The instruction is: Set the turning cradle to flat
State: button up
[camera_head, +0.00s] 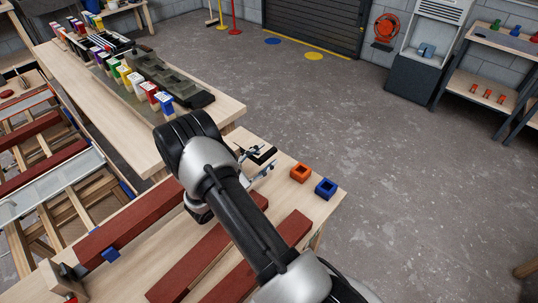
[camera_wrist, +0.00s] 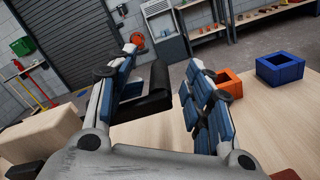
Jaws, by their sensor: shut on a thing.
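My gripper (camera_head: 258,168) is over the far part of the near bench. In the wrist view its two blue-padded fingers (camera_wrist: 162,100) are spread around a dark, black block-like thing (camera_wrist: 150,92) and are shut on it. This black thing also shows at the gripper in the head view (camera_head: 264,154). A red batten (camera_head: 130,225) lies along the bench's left side, with a blue piece (camera_head: 110,254) under it and a wooden end block (camera_head: 58,278) at its near end. These may belong to the turning cradle; I cannot tell its setting. My arm hides part of the batten.
An orange square holder (camera_head: 301,173) and a blue one (camera_head: 326,188) stand at the bench's right edge. More red battens (camera_head: 285,240) lie on the bench (camera_head: 330,203).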

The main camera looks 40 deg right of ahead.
jog(key=s+a, duration=0.1)
jog(key=a, duration=0.8)
jog(key=shift+s+a+f, duration=0.25)
jog(key=shift+f, duration=0.1)
jog(key=shift+d, duration=0.1)
